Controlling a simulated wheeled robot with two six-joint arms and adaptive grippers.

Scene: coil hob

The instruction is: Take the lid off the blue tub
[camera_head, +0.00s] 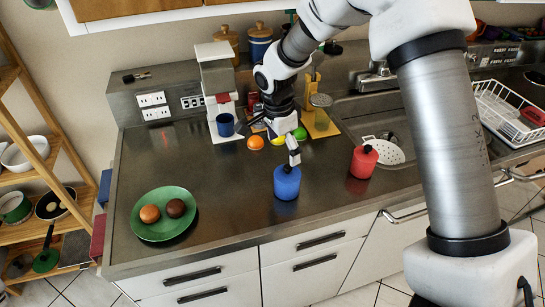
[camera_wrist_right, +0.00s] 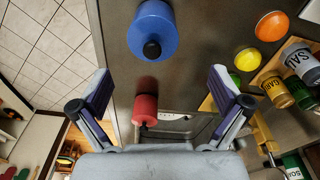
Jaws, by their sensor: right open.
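The blue tub (camera_head: 287,187) stands on the grey counter near its front edge, with a dark knob (camera_head: 287,169) on top of its lid. In the right wrist view the blue tub (camera_wrist_right: 153,25) lies ahead, between the finger directions, and its black knob (camera_wrist_right: 151,49) faces the camera. My right gripper (camera_head: 269,139) is open and empty. It hangs above the counter behind the tub, with one finger close to the knob in the head view; I cannot tell whether they touch. My left gripper is in neither view.
A red tub (camera_head: 363,163) with a dark knob stands right of the blue one. A green plate (camera_head: 148,229) with two round items is at left. Coloured fruits (camera_head: 255,143), a blue mug (camera_head: 225,125) and jars are behind. The counter between plate and blue tub is clear.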

